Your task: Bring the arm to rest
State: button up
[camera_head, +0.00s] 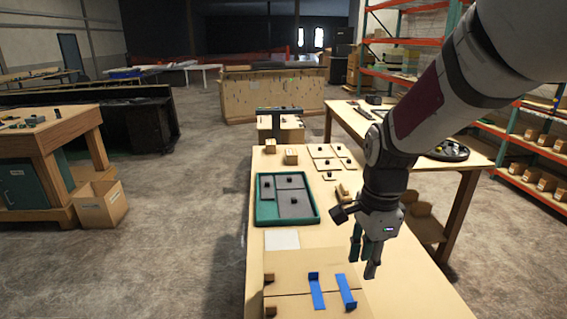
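My arm comes in from the upper right and hangs over the right side of the wooden table (420,285). My gripper (364,262) points down above the table, to the right of the tray and above the blue strips. Its two fingers show close together, seen at an angle, and the gap between them is hard to judge. I see no object held between them. Whether the fingertips clear the table surface is hard to tell.
A green tray (258,216) with grey panels, a white sheet (282,240) and brown boards with blue strips (317,291) lie on the table. Small boxes (291,156) and square tiles stand farther back. A second table (345,110) and shelving (405,42) are behind my arm.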

jog(key=s+r+n+t, duration=0.5)
jog(key=s+r+n, duration=0.8)
jog(key=s+n, duration=0.2)
jog(key=shift+s+a+n, duration=0.3)
jog(key=shift+s+n, duration=0.05)
jog(key=shift+n, duration=0.75)
